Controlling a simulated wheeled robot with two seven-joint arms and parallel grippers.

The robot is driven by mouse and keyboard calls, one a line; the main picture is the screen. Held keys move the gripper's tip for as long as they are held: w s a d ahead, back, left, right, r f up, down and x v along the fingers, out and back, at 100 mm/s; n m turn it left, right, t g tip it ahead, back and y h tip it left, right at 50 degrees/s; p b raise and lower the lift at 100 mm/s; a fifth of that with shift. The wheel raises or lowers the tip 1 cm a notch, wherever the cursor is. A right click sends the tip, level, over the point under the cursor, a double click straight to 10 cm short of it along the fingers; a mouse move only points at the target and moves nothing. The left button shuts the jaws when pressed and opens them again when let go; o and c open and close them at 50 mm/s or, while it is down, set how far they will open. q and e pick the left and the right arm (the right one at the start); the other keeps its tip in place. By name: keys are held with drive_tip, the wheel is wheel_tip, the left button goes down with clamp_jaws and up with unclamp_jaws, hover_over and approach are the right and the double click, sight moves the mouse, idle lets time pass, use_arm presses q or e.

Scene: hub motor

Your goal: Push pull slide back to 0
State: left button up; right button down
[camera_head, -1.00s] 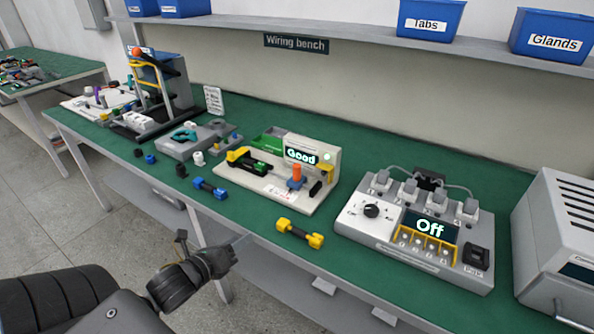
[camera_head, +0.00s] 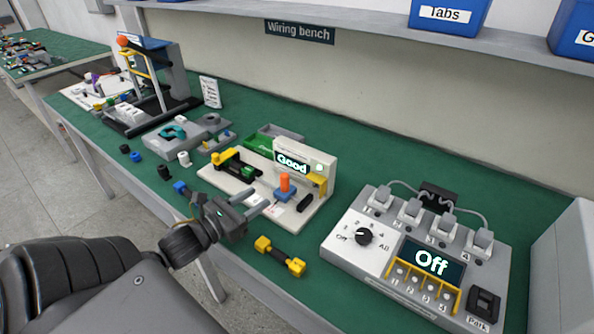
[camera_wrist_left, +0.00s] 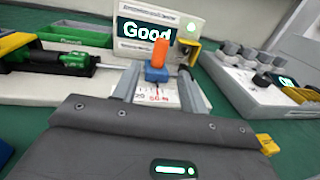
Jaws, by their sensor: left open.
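The slide is a blue block (camera_head: 284,194) with an upright orange post (camera_head: 285,181) on the white test fixture (camera_head: 308,212), in front of its "Good" display (camera_head: 292,163). In the left wrist view the blue block (camera_wrist_left: 157,74) and orange post (camera_wrist_left: 160,52) appear between my fingertips, above a printed scale (camera_wrist_left: 162,97) whose numbers are too small to read surely. My left gripper (camera_head: 260,207) is open and empty, at the fixture's front edge. It points at the slide; I cannot tell if it touches. My right gripper is not in view.
A green-and-black tool (camera_head: 236,168) lies on the fixture's left. A yellow dumbbell-shaped piece (camera_head: 280,256) lies on the bench in front. A grey switch box (camera_head: 376,258) reading "Off" stands at right. A rack with an orange ball (camera_head: 122,41) stands at the far left.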

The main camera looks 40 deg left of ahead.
sight(281, 182)
use_arm(q)
drive_tip(key=shift+w+a, duration=0.1)
drive_tip(key=shift+r, duration=0.15)
drive_tip(key=shift+w, duration=0.25)
drive_tip(key=w, duration=0.4)
drive_tip(key=shift+d, duration=0.4)
drive_tip(key=w, duration=0.5)
drive_tip(key=shift+w+d+p, duration=0.1)
drive_tip(key=shift+d+p, duration=0.2)
drive_tip(key=shift+p, duration=0.1)
drive_tip(key=shift+w, duration=0.2)
drive_tip(key=shift+w+d, duration=0.1)
drive_tip(key=shift+w, duration=0.1)
drive_tip(key=c, duration=0.9)
clamp_jaws()
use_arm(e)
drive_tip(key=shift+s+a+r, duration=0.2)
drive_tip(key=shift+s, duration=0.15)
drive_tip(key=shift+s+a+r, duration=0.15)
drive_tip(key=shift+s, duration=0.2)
